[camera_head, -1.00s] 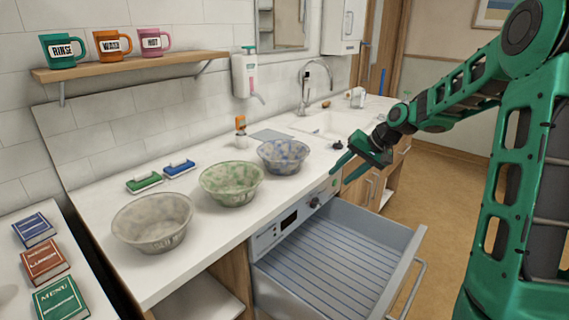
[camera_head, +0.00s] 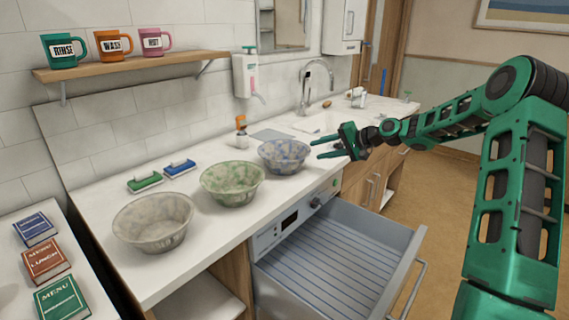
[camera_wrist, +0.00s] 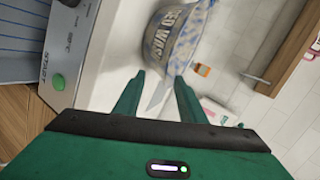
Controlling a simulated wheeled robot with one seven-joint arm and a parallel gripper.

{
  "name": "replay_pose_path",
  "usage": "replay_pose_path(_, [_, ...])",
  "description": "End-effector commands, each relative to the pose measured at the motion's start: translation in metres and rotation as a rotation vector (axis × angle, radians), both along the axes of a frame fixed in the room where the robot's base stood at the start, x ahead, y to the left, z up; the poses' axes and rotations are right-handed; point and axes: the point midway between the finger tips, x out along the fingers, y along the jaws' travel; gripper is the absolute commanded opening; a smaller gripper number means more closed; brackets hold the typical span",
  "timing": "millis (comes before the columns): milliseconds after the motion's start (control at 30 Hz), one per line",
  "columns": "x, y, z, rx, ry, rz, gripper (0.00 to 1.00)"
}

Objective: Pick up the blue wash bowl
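The blue wash bowl (camera_head: 284,156) is a blue-and-white speckled bowl standing upright on the white counter, the farthest of three bowls in a row. In the wrist view the bowl (camera_wrist: 180,35) shows at the top, with lettering on its side, just beyond my fingertips. My gripper (camera_head: 322,148) is open and empty, to the right of the bowl, with its fingers pointing left toward it. A small gap shows between fingertips and bowl. The wrist view shows the two green fingers (camera_wrist: 157,82) apart.
A green bowl (camera_head: 232,184) and a beige bowl (camera_head: 153,222) stand nearer on the counter (camera_head: 120,190). An open drawer (camera_head: 335,255) juts out below. Behind are an orange-capped bottle (camera_head: 241,128), the sink tap (camera_head: 308,85), and green (camera_head: 145,182) and blue (camera_head: 179,168) brushes.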

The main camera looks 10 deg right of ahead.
Motion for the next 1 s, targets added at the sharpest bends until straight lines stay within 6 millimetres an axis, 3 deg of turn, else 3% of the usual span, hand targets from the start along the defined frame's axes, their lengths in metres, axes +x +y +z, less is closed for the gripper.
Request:
replay_pose_path(500, [0.032, 0.034, -0.024, -0.001, 0.001, 0.000, 0.37])
replay_pose_path(733, [0.033, 0.035, -0.025, -0.002, 0.001, -0.001, 0.37])
replay_pose_path(900, [0.033, 0.035, -0.025, -0.002, 0.001, -0.001, 0.00])
replay_pose_path(1000, [0.033, 0.035, -0.025, -0.002, 0.001, -0.001, 0.00])
